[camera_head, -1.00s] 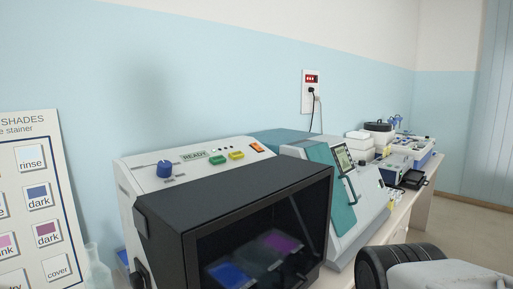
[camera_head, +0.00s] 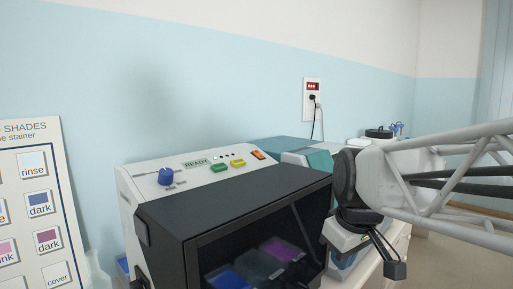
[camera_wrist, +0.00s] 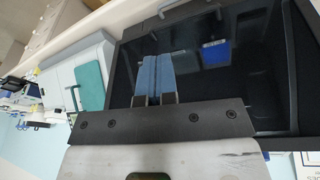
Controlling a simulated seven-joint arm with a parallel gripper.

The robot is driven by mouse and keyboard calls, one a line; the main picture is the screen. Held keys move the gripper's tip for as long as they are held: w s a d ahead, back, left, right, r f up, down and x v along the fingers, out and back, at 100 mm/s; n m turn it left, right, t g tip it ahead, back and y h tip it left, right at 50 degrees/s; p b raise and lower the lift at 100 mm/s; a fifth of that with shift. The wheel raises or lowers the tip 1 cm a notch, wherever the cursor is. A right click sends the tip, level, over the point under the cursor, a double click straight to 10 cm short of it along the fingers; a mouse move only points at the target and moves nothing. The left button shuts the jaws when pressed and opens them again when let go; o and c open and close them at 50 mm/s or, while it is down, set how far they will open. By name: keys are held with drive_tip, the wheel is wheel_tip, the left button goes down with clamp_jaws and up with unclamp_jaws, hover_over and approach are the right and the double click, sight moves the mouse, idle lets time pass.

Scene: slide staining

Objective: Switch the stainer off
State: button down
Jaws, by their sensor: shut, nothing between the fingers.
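The stainer (camera_head: 150,215) is a white machine with a black hood and a dark front window. Its sloped top panel carries a blue knob (camera_head: 166,176), a display reading READY (camera_head: 195,163), a green button (camera_head: 219,167), a yellow button (camera_head: 238,162) and an orange switch (camera_head: 258,155) at the right end. Small indicator lights sit above the buttons. My gripper (camera_head: 396,270) is right of the hood, well away from the switch, pointing down. In the wrist view its blue-padded fingers (camera_wrist: 154,60) are shut together and empty, in front of the dark window (camera_wrist: 240,80).
Behind the window are blue, dark and purple trays (camera_head: 282,249). A teal-and-white machine (camera_head: 320,160) stands right of the stainer, partly hidden by my arm. A shade chart (camera_head: 35,200) stands at the left. A wall outlet (camera_head: 312,98) has a cord plugged in. Space above the stainer is clear.

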sight(257, 151)
drive_tip(key=w+a+r+n, duration=0.1)
drive_tip(key=w+r+n, duration=0.2)
drive_tip(key=w+r, duration=0.2)
drive_tip(key=w+a+r+n+y, duration=0.1)
drive_tip(key=w+r+n, duration=0.3)
drive_tip(key=w, duration=0.5)
drive_tip(key=w+a+r+n, duration=0.2)
drive_tip(key=w+r+n, duration=0.1)
drive_tip(key=w+r, duration=0.3)
drive_tip(key=shift+w+a+n+y, duration=0.15)
drive_tip(key=shift+w+a+n, duration=0.05)
drive_tip(key=shift+w, duration=0.25)
drive_tip(key=shift+w+a+n+y, duration=0.15)
drive_tip(key=shift+w+a+n, duration=0.05)
drive_tip(key=shift+w, duration=0.25)
drive_tip(key=w+a+r+n+y, duration=0.1)
drive_tip(key=w+r+n, duration=0.3)
drive_tip(key=w, duration=0.5)
drive_tip(key=w+a+r+n+t, duration=0.1)
drive_tip(key=w+a+r+n, duration=0.3)
drive_tip(key=w, duration=0.5)
drive_tip(key=shift+a+r+n+y, duration=0.35)
drive_tip(key=shift+r+n, duration=0.3)
drive_tip(key=shift+n, duration=0.55)
drive_tip(key=shift+f, duration=0.15)
drive_tip(key=x, duration=1.3)
drive_tip(key=shift+f, duration=0.4)
